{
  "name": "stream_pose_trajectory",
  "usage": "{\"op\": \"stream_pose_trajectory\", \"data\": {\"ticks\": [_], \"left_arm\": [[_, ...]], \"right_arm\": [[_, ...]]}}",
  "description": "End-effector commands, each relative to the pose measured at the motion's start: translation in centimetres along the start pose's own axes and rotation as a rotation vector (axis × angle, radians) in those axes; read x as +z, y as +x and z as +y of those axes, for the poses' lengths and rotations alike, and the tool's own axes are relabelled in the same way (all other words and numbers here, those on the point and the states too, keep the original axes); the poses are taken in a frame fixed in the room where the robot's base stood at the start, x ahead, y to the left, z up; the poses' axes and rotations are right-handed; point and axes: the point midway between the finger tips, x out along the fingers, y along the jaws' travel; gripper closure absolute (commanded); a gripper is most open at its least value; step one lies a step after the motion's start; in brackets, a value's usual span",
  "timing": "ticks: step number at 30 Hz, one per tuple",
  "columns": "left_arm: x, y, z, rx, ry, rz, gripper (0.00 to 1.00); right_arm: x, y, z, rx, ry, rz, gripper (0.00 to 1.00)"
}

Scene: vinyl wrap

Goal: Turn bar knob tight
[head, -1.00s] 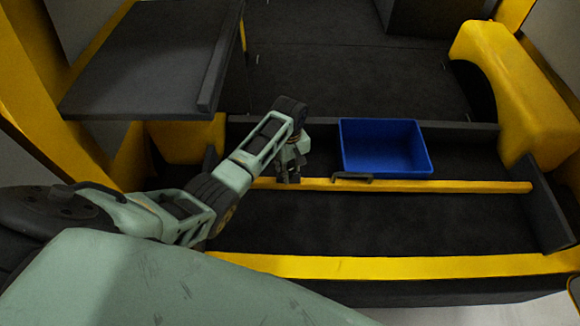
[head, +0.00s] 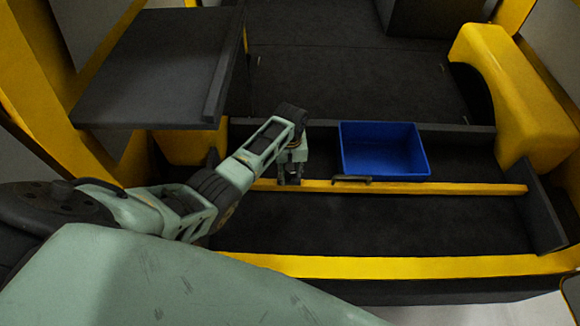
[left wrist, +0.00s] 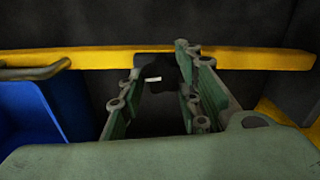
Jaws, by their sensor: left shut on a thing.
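The yellow bar (head: 430,187) runs across the black bed of the place; it also crosses the left wrist view (left wrist: 240,57). A dark knob (left wrist: 158,70) with a small pale mark sits at the bar, between my left gripper's fingers in the left wrist view. My left gripper (head: 289,182) points down at the left part of the bar. It is shut on the knob, with one finger on each side. In the head view the gripper hides the knob. My right gripper is not in view.
A dark handle (head: 351,179) lies along the bar, right of my gripper. A blue bin (head: 425,160) stands behind the bar. A second yellow bar (head: 400,266) runs nearer to me. A grey panel (head: 150,70) overhangs at the back left.

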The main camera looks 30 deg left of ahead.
Motion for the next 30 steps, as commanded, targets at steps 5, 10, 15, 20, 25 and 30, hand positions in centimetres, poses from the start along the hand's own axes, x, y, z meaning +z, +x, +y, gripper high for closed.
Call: {"op": "stream_pose_trajectory", "data": {"ticks": [5, 10, 15, 20, 25, 30], "left_arm": [[0.2, -0.4, 0.5, 0.009, 0.172, 0.0, 0.95], [0.3, -0.3, 0.5, 0.011, 0.333, 0.0, 0.95], [0.4, -0.3, 0.6, 0.012, 0.495, 0.002, 0.95], [0.5, -0.3, 0.5, 0.012, 0.647, 0.002, 0.95], [0.6, -0.2, 0.5, 0.012, 0.808, 0.004, 0.95], [0.7, -0.2, 0.4, 0.012, 0.969, 0.004, 0.95]], "right_arm": [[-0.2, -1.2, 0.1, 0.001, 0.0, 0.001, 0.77], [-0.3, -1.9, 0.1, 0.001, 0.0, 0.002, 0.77], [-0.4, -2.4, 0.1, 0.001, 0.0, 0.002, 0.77], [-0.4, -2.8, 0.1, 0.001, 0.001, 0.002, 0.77], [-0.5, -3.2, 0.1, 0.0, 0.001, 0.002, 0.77], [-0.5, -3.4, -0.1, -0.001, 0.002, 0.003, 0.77]]}}
